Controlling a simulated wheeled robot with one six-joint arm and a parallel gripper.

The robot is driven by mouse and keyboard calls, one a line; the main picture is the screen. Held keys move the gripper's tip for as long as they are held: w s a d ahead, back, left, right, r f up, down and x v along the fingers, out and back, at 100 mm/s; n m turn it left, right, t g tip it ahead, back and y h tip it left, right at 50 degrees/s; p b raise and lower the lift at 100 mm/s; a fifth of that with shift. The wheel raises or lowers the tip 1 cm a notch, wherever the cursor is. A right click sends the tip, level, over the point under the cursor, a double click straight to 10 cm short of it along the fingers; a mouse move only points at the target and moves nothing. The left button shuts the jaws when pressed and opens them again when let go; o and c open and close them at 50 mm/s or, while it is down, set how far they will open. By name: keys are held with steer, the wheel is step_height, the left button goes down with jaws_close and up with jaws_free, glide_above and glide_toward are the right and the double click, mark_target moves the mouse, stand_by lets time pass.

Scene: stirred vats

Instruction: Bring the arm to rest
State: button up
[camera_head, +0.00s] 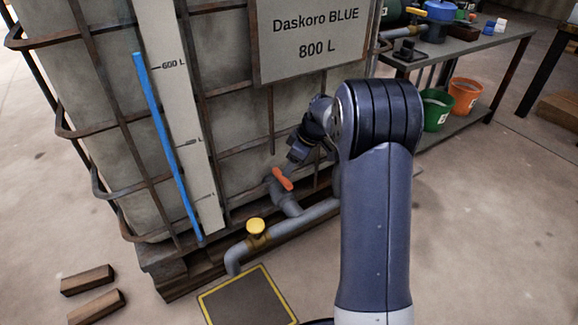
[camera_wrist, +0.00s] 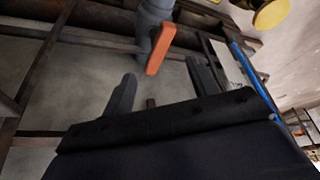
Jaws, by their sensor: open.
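My arm reaches up and forward from the bottom of the head view toward the caged tank (camera_head: 100,100) labelled "Daskoro BLUE 800 L". My gripper (camera_head: 294,158) is close to the tank's lower front, just above the orange valve handle (camera_head: 283,179); my arm link partly hides it. In the wrist view the two fingers of my gripper (camera_wrist: 160,85) stand wide apart with nothing held between them. The orange handle also shows in the wrist view (camera_wrist: 160,48), beyond the fingers and apart from them as far as I can see.
A grey pipe (camera_head: 300,222) with a yellow valve knob (camera_head: 256,227) runs along the tank's base above a yellow-edged floor plate (camera_head: 248,300). Cage bars are close around my gripper. A bench (camera_head: 470,48) with a green bucket (camera_head: 436,110) and an orange bucket (camera_head: 465,96) stands right. Floor at right is clear.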

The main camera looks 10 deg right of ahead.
mark_target(282, 182)
stand_by(0.4)
steer(key=b+x, duration=0.4)
steer(key=x, duration=0.6)
steer(key=shift+d+f, duration=0.1)
steer(key=shift+f, duration=0.3)
steer(key=shift+r, duration=0.15)
